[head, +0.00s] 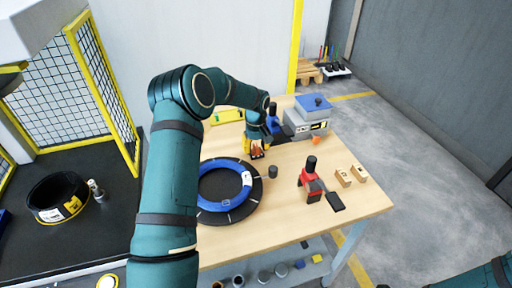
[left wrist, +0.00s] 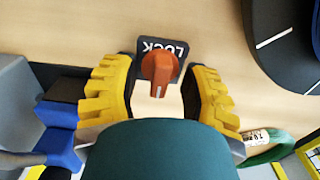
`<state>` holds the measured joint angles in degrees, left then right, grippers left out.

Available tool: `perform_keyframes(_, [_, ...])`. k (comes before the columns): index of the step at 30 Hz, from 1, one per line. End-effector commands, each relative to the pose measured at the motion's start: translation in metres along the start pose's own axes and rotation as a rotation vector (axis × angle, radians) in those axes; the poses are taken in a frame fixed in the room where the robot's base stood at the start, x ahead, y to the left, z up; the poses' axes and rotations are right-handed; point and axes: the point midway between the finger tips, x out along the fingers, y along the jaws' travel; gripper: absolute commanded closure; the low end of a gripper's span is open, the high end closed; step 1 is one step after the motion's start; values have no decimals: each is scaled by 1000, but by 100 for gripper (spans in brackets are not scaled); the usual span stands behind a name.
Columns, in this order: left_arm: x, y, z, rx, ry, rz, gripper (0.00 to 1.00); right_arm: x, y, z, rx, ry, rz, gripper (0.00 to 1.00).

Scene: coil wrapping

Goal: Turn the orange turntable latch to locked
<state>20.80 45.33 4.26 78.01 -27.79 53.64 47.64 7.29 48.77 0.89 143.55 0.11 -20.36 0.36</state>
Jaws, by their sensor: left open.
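The orange turntable latch (left wrist: 158,68) is a knob with a pale pointer line, on a dark plate marked LOCK (left wrist: 179,48). In the left wrist view the pointer line is toward the bottom of the picture. In the head view the latch (head: 257,152) is partly hidden by my left gripper (head: 255,143). The black turntable (head: 257,189) lies beside it with a blue coil (head: 205,183) on top. In the left wrist view the yellow fingers of my left gripper (left wrist: 162,75) are open, one on each side of the knob, with gaps visible. My right gripper is out of view.
A grey machine with a blue top (head: 312,104) stands close behind my left gripper. A black coil (head: 58,196) lies on the dark surface at left.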

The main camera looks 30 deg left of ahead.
Motion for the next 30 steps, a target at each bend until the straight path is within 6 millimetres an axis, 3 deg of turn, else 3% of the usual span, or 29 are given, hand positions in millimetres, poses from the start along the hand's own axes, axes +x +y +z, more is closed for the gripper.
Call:
perform_keyframes(5, [0,0,0,0,0,0,55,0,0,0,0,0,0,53])
perform_keyframes(8, [0,0,0,0,0,0,84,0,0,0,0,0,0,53])
perform_keyframes(9, [0,0,0,0,0,0,98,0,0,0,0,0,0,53])
perform_keyframes(10, [0,0,0,0,0,0,100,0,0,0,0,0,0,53])
perform_keyframes(22, [0,0,0,13,-1,-1,100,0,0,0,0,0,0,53])
perform_keyframes(30, [0,0,0,126,-1,-2,100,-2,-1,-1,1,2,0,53])
